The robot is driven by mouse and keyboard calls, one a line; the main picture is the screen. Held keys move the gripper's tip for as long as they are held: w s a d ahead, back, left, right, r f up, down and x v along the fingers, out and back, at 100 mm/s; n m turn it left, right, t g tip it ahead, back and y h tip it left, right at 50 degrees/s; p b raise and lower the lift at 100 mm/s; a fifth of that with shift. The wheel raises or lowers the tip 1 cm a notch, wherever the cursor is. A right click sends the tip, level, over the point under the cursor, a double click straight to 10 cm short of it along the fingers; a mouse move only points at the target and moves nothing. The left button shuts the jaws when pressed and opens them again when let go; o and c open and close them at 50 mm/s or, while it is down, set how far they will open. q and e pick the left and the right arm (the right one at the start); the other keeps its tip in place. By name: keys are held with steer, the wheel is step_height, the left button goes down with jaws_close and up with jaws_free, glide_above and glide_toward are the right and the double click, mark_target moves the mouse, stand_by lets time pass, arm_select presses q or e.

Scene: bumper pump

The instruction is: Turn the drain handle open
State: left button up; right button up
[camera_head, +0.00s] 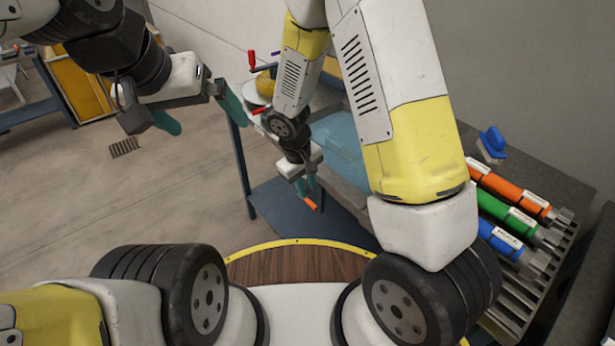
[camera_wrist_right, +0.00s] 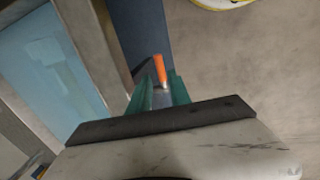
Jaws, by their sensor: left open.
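An orange handle (camera_head: 311,203) with a grey metal part shows at the tips of my right gripper (camera_head: 306,186), below the pump bench. In the right wrist view the orange handle (camera_wrist_right: 159,68) lies between or just beyond the teal fingertips of my right gripper (camera_wrist_right: 160,82). The fingers stand apart; I cannot tell whether they touch it. Whether this is the drain handle is not certain. My left gripper (camera_head: 200,113) is open and empty, in the air left of the bench. Two red handles (camera_head: 252,60) (camera_head: 259,111) show near the pump.
A light-blue translucent tank (camera_head: 342,138) sits right of the right gripper, above a dark blue shelf (camera_head: 278,207). Orange, green and blue tubes (camera_head: 508,190) lie in a rack at right. My right arm hides part of the bench. Open floor lies at left.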

mark_target(311, 203)
steer(key=f, duration=0.4)
steer(key=d+f, duration=0.1)
steer(key=f, duration=0.1)
steer(key=shift+w+f, duration=0.2)
steer(key=shift+w, duration=0.2)
jaws_close()
stand_by(1.0)
